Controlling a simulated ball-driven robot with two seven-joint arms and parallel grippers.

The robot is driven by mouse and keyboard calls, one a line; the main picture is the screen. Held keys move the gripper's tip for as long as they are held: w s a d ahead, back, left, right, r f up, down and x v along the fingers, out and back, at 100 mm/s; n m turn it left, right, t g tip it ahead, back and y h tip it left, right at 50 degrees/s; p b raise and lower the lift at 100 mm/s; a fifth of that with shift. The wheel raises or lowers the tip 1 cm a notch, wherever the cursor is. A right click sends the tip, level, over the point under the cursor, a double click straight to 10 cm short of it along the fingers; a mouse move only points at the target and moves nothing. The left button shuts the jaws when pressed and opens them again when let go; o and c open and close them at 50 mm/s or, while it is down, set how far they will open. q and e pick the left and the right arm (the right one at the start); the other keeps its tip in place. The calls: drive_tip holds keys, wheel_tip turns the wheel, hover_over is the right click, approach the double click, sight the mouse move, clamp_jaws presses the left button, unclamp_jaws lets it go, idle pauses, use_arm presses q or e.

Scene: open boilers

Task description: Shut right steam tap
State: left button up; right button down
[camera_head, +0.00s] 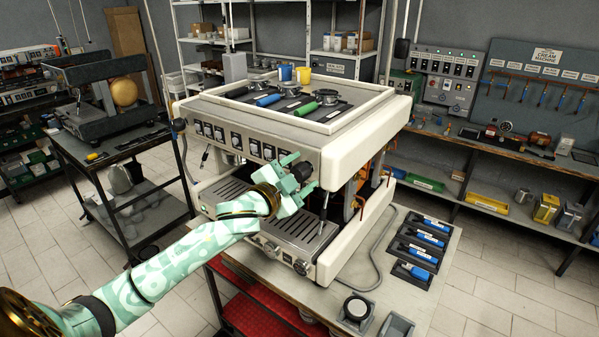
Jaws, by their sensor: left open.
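A large cream and grey espresso machine (345,123) stands on the bench. The right steam tap (301,170) is a dark round knob on the right part of its front panel, partly hidden by my gripper. My left gripper (300,178) is at the tap, with its pale green fingers open to either side of the knob. I cannot tell whether the fingers touch it. A thin dark steam wand (325,212) hangs below and to the right of the tap. My right gripper is not in view.
The drip tray (296,228) lies under my left gripper. Blue-handled tools (424,250) lie in black holders on the bench at right. A tamper (357,307) stands near the bench's front edge.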

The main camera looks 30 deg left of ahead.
use_arm(q)
drive_tip(key=shift+c, duration=0.3)
drive_tip(key=c, duration=0.9)
drive_tip(key=shift+c, duration=0.2)
drive_tip(key=m+p, duration=0.2)
drive_tip(key=m, duration=0.1)
drive_tip(key=shift+m, duration=0.3)
drive_tip(key=m+p, duration=0.2)
drive_tip(key=m, duration=0.3)
drive_tip(key=m+p, duration=0.1)
drive_tip(key=m, duration=0.5)
drive_tip(key=shift+f+p, duration=0.1)
drive_tip(key=shift+p, duration=0.3)
drive_tip(key=shift+f+m+p, duration=0.15)
drive_tip(key=shift+m+p, duration=0.5)
drive_tip(key=shift+m, duration=1.55)
